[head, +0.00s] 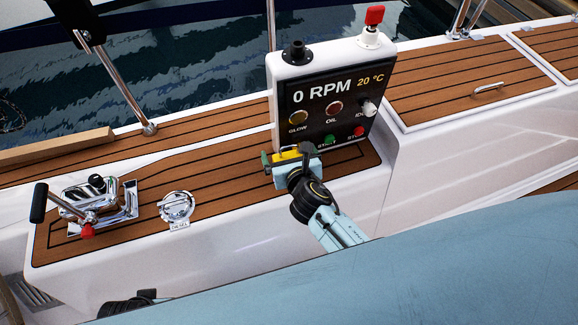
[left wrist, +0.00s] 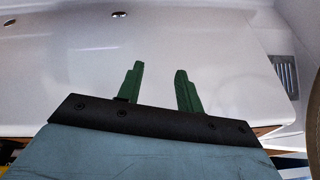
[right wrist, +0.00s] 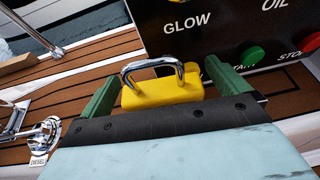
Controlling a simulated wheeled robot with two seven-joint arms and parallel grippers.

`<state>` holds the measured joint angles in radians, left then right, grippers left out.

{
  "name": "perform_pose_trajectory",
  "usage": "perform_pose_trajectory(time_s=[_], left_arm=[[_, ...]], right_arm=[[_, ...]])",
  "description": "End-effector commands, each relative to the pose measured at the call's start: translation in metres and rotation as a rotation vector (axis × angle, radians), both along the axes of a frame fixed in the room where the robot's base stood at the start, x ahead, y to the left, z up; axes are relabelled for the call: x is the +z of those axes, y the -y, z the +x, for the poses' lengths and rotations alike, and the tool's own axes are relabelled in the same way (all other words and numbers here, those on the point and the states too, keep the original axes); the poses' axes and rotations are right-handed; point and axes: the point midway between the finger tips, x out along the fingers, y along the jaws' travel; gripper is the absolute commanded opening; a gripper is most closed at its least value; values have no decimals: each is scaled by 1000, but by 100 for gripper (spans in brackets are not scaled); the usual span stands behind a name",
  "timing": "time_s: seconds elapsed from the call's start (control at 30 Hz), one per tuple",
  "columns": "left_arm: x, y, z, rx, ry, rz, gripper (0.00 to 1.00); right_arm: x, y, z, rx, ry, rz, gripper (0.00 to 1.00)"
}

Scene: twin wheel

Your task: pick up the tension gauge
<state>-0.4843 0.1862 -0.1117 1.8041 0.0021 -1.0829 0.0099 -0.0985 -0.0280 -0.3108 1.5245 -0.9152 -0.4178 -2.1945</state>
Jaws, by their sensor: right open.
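A yellow block with a chrome loop (right wrist: 160,92), padlock-like in shape, stands between the two green fingers of my right gripper in the right wrist view. It appears to be the tension gauge, though no dial shows. In the head view a bit of its yellow (head: 287,155) shows by the gripper, in front of the control panel. My right gripper (head: 286,159) is open, with a finger on each side of the block; its lower part is hidden by the gripper. My left gripper (left wrist: 160,84) is open and empty, facing a white hull surface.
The control panel box (head: 325,95) with buttons and a red-topped switch stands just behind the right gripper. A chrome throttle lever unit (head: 95,200) and a round diesel cap (head: 176,206) are to the left on the teak deck (head: 230,185). Bare teak lies between cap and gripper.

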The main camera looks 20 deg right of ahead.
Motion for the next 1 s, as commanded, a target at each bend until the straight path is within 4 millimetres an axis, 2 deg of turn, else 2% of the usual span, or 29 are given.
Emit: perform_pose_trajectory(time_s=[0.1,0.37,0.47,0.8,1.0], left_arm=[[6,4,2,-1,5,-6,36],[9,5,3,-1,6,-6,36],[9,5,3,-1,6,-6,36],[9,6,3,-1,7,-7,36],[9,6,3,-1,7,-7,36]], right_arm=[[-3,0,7,1,0,-1,100],[-3,0,8,1,0,0,100],[-3,0,8,1,0,0,90],[-3,0,8,1,0,0,45],[-2,0,8,1,2,0,45]])
